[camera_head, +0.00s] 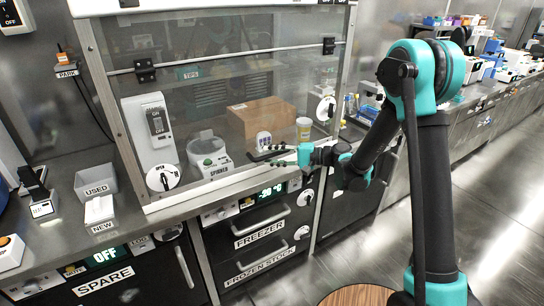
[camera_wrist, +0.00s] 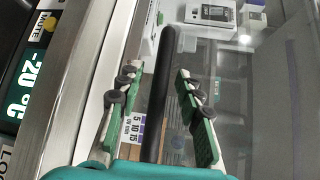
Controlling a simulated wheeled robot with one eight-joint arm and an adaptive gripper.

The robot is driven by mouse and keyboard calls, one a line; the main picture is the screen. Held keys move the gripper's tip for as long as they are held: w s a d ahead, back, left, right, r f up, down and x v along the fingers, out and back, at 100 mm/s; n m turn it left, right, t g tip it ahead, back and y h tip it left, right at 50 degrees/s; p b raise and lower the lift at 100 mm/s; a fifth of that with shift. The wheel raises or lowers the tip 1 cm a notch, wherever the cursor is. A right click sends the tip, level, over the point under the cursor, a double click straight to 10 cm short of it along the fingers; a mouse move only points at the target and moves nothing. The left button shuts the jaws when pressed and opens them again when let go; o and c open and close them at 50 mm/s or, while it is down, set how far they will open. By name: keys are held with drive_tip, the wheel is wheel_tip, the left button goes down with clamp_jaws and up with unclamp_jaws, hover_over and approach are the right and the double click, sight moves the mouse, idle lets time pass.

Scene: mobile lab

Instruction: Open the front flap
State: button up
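The front flap (camera_head: 215,110) is a clear panel of the bench hood, hung from black hinges along its upper edge. It is down and looks closed. My gripper (camera_head: 268,156) is at the flap's lower right part, coming in from the right. In the wrist view my gripper (camera_wrist: 157,76) is open, its two green-padded fingers apart. A black bar (camera_wrist: 168,48), which looks like the flap's handle, lies lengthwise between the fingers, with gaps showing on both sides. I cannot tell how deep the bar sits between them.
Behind the flap stand a spinner (camera_head: 208,158), a cardboard box (camera_head: 262,118) and a white switch unit (camera_head: 150,130). Dials sit at both sides of the hood. Below are freezer drawers (camera_head: 262,228) with handles. A wooden round top (camera_head: 358,295) is near the front; floor is free at right.

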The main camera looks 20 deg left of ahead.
drive_tip(key=shift+c, duration=0.4)
clamp_jaws()
drive_tip(key=shift+d, duration=0.1)
